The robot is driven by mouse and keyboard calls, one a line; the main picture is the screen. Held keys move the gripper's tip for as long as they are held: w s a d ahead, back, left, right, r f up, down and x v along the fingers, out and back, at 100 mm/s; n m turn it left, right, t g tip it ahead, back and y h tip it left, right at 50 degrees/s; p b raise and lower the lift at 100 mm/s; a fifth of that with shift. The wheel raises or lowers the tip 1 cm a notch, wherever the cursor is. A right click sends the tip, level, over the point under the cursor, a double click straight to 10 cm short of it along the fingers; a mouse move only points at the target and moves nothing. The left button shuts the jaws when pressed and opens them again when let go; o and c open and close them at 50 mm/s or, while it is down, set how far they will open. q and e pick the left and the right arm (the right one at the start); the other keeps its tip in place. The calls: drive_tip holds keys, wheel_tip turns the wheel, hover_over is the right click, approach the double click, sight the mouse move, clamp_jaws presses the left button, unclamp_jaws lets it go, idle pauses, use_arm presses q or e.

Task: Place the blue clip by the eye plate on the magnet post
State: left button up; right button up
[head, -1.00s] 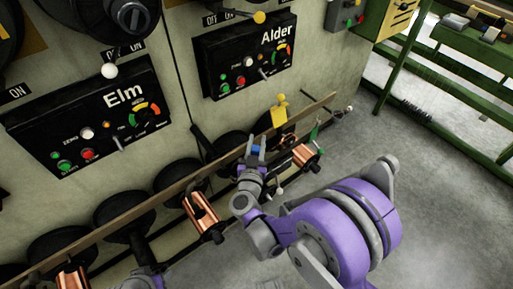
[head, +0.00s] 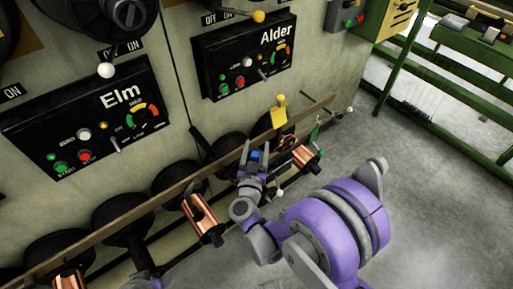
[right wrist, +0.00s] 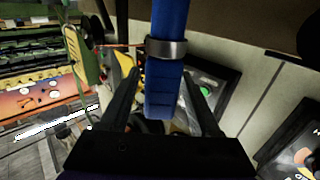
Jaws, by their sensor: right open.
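The blue clip (head: 257,156) shows between the fingertips of my right gripper (head: 255,161) in the head view, close to the long rail. In the right wrist view the blue clip (right wrist: 165,92) is a long blue piece with a metal band, running up out of frame. The two dark fingers of my right gripper (right wrist: 161,85) stand apart on either side of it, with gaps showing. I cannot make out the magnet post for certain.
A long rail (head: 120,219) runs along the machine front, with copper spools (head: 203,215) and black discs below it. A yellow tag (head: 279,113) and a green tag (head: 314,134) are near its right end. Elm (head: 90,118) and Alder (head: 243,55) panels are above. Floor at right is clear.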

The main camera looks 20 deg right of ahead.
drive_tip(key=shift+r, duration=0.3)
drive_tip(key=v, duration=1.2)
drive_tip(key=w+a+r+n+y, duration=0.2)
drive_tip(key=a+r+n+y, duration=0.35)
drive_tip(key=y, duration=0.45)
drive_tip(key=s+d+f+g, duration=0.3)
drive_tip(key=s+g, duration=0.1)
drive_tip(key=s, duration=0.2)
drive_tip(key=s+d+f+g+h, duration=0.1)
drive_tip(key=s+d+f+g, duration=0.2)
drive_tip(key=s, duration=0.4)
drive_tip(key=s+d+f+g+h, duration=0.1)
drive_tip(key=s+d+f+g, duration=0.2)
drive_tip(key=s+d+g, duration=0.2)
drive_tip(key=shift+s+d, duration=0.2)
drive_tip(key=shift+s, duration=1)
drive_tip(key=shift+m, duration=0.25)
